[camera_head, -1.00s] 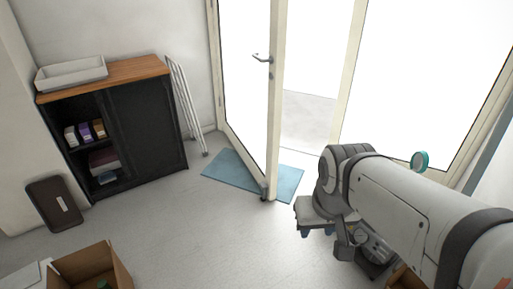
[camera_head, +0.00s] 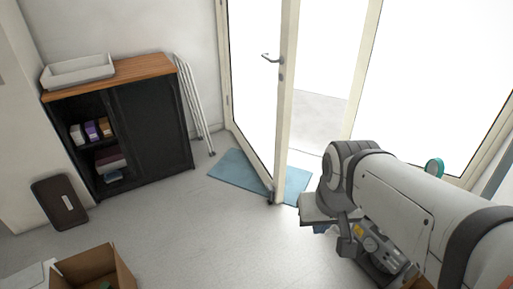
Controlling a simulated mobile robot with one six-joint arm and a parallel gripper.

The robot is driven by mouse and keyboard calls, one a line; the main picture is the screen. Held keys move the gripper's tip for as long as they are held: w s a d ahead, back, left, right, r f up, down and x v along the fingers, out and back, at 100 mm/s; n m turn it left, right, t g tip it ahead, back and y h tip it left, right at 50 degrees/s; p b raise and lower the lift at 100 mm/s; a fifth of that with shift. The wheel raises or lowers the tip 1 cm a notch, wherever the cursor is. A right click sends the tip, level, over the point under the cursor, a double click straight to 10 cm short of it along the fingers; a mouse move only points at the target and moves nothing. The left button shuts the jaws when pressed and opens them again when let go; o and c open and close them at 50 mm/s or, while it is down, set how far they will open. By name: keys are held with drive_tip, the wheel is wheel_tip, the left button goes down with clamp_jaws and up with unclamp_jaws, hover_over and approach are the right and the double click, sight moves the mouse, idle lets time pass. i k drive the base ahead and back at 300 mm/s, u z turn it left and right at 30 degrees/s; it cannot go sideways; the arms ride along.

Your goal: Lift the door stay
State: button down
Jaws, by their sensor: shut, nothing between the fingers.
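The door stay (camera_head: 270,196) is a small dark piece at the bottom free corner of the open glass door (camera_head: 286,100), close to the floor. It is too small to tell whether it touches the floor. My gripper (camera_head: 320,229) is at the end of my arm, to the right of the stay and apart from it in the picture. Only a little of its blue fingertips shows beneath the grey wrist housing. The fingers are shut with nothing between them.
A blue mat (camera_head: 236,170) lies under the door. A black cabinet (camera_head: 150,135) with a wooden top carries a white tray (camera_head: 78,72). A folded white rack (camera_head: 193,105) leans beside it. An open cardboard box (camera_head: 95,268) stands at front left. The middle floor is clear.

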sight(270, 188)
drive_tip(key=u, duration=0.35)
drive_tip(key=i, duration=1.9)
drive_tip(key=u, duration=0.4)
